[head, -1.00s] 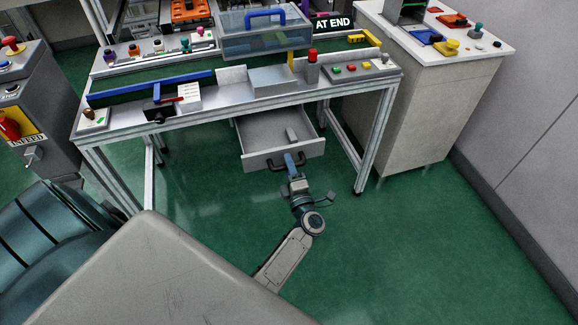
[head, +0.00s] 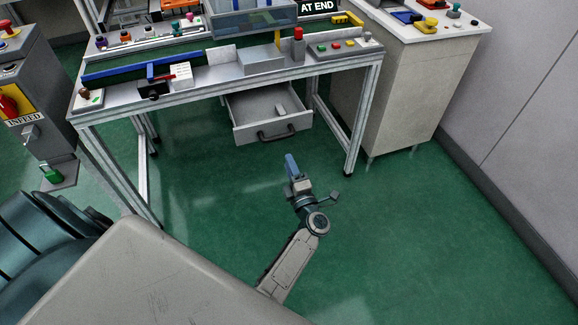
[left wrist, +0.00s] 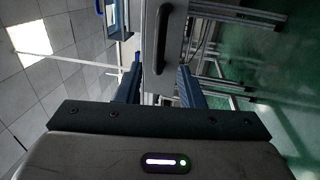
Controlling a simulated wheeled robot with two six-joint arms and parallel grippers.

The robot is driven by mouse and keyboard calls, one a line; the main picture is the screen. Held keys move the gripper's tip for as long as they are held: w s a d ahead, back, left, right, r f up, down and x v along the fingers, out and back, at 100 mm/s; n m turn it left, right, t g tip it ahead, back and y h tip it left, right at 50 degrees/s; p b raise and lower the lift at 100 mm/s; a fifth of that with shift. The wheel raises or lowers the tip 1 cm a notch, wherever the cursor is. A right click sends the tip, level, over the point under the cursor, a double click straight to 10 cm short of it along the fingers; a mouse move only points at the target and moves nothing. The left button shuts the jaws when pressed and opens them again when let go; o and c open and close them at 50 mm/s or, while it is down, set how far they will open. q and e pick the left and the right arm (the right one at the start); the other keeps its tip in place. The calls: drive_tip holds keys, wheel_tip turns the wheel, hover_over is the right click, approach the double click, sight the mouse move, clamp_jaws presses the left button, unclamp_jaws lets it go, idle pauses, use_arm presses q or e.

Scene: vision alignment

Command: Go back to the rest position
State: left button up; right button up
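My left gripper (head: 291,163) is over the green floor, in front of and below the drawer in the head view. In the left wrist view its two blue fingers (left wrist: 160,75) stand apart with nothing between the tips. The grey drawer (head: 245,134) under the workbench stands pulled out, with a small grey object (head: 280,109) inside. Its dark handle (head: 277,135) is clear of the gripper; the handle also shows beyond the fingers in the left wrist view (left wrist: 162,50). My right gripper is not in view.
The workbench (head: 215,87) carries a clear bin, buttons and small parts. A white-topped cabinet (head: 405,100) stands at the right, by the wall. The infeed machine (head: 35,95) is at the left. Green floor (head: 400,240) is free in front.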

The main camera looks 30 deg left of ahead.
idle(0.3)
